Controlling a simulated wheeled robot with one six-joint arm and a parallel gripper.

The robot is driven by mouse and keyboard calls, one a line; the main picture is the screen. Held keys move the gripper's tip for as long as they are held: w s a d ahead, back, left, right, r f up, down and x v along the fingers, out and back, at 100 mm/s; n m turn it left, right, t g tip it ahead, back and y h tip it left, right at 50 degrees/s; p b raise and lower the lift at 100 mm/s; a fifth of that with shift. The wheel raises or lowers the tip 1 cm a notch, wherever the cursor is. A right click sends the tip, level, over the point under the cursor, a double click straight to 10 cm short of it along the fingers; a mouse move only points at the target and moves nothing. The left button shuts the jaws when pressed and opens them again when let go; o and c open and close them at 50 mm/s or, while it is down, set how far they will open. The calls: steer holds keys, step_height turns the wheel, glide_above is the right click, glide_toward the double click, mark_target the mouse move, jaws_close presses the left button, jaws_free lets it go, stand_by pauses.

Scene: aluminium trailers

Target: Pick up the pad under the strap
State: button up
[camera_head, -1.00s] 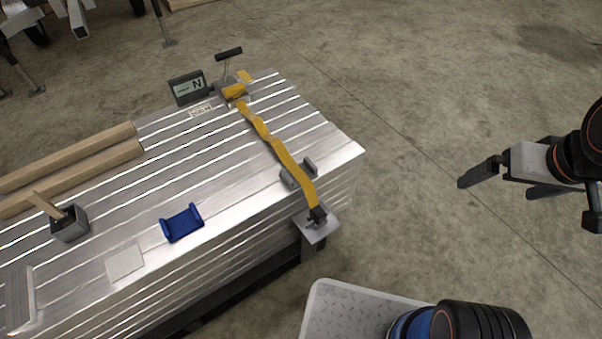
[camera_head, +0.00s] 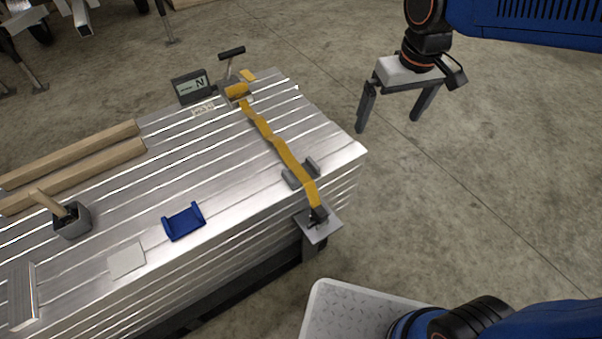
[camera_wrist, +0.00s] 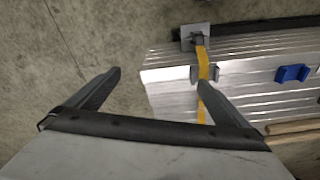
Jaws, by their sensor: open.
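The grey pad (camera_head: 300,174) sits near the right end of the ribbed aluminium deck (camera_head: 200,146), with raised sides to either side of the yellow strap (camera_head: 272,140). The strap passes over the pad's middle and runs from the ratchet at the back to a bracket at the front edge. The pad also shows in the wrist view (camera_wrist: 216,73), beyond my right fingertip. My gripper (camera_head: 392,124) is open and empty, to the right of the deck and apart from it, fingers pointing down. In the wrist view its fingers (camera_wrist: 155,78) are spread wide.
A blue saddle-shaped piece (camera_head: 184,222), a pale square plate (camera_head: 127,261) and a grey box with a wooden handle (camera_head: 72,221) stand on the deck. Timber beams (camera_head: 75,168) lie at the left. A display (camera_head: 190,87) stands beside the ratchet (camera_head: 236,90). The concrete floor right is clear.

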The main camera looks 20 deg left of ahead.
steer(key=s+a+f+n+g, duration=0.1)
steer(key=a+f+n, duration=0.15)
steer(key=a, duration=0.65)
steer(key=s+a+f+n, duration=0.1)
steer(key=a+f, duration=0.2)
steer(key=a, duration=0.7)
glide_above(301, 174)
steer(key=shift+h, duration=0.4)
steer(key=f, duration=1.2)
steer(key=shift+d+f, duration=0.2)
steer(key=shift+f, duration=0.1)
steer(key=shift+a+f, duration=0.2)
steer(key=shift+f, duration=2.35)
steer(key=shift+c, duration=0.6)
steer(key=c, duration=1.1)
